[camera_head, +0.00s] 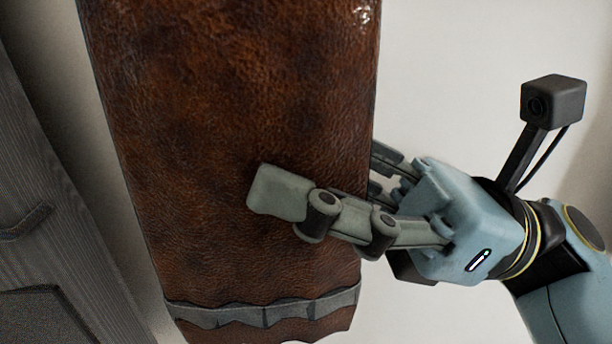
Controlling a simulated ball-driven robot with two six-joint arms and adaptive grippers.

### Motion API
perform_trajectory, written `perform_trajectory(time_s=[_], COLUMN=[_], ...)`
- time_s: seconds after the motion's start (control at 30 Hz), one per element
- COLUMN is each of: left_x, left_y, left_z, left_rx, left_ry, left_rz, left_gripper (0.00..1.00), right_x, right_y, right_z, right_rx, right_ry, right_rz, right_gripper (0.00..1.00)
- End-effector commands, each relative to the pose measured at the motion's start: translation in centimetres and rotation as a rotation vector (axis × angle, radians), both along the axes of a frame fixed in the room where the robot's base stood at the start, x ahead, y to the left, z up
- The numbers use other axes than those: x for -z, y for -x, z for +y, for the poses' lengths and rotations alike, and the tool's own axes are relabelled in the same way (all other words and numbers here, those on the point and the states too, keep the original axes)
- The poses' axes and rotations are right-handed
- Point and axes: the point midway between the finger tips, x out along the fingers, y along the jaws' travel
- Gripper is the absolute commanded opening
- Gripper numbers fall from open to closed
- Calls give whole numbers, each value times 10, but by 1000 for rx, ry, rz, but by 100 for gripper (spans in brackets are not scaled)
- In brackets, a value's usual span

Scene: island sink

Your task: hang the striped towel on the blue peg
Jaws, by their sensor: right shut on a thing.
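The striped towel (235,110) hangs down through the middle of the head view. It is brown with a leathery, shiny texture and has a grey band near its lower edge. Its top runs out of the picture. My right gripper (285,188) comes in from the right and is shut on the towel's right side. One finger lies across the front of the cloth, and the other is partly hidden behind it. The blue peg is not in view. My left gripper is not in view.
A dark grey wood-grained panel (50,215) with a handle stands at the left, apart from the towel. A plain pale surface (450,80) lies behind the towel and gripper. The space at the upper right looks clear.

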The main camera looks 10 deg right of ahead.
Motion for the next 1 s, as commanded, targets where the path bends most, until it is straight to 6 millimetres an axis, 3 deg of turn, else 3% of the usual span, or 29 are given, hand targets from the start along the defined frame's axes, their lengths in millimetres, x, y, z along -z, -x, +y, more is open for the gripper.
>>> perform_trajectory(time_s=[0.83,1.0], left_x=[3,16], left_y=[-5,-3], left_z=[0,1], left_rx=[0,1], left_ry=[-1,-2], left_rz=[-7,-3], left_gripper=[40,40], right_x=[5,13], right_y=[-57,-64], right_z=[0,0], right_rx=[0,0], right_ry=[2,1], right_rz=[0,0], right_gripper=[0,0])
